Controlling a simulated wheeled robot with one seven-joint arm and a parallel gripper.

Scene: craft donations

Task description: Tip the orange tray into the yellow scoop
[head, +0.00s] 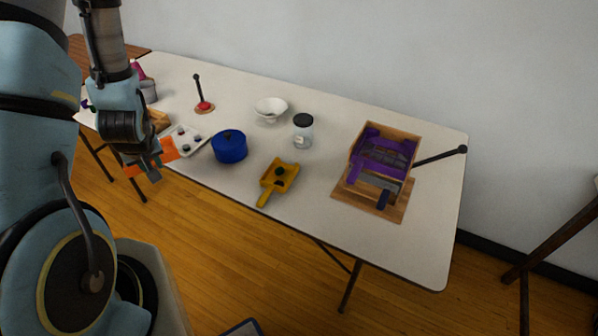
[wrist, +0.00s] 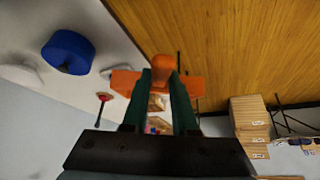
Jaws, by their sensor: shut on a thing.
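My gripper (head: 148,170) is at the left of the head view, by the table's front edge, shut on the orange tray (head: 170,149). In the wrist view the orange tray (wrist: 126,82) sticks out on both sides of the fingers (wrist: 164,76). My gripper hides part of the tray, and I cannot tell what is in it. The yellow scoop (head: 287,172) lies on the table to the right, its handle toward the front edge. A dark green piece (head: 279,171) lies in the scoop. The tray is well apart from the scoop.
A blue pot (head: 229,147) stands between my gripper and the scoop. A white paint tray (head: 186,139) is beside my gripper. Behind are a red-based stand (head: 204,107), a white bowl (head: 271,108) and a lidded jar (head: 303,134). A wooden crate (head: 398,133) with purple things is right.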

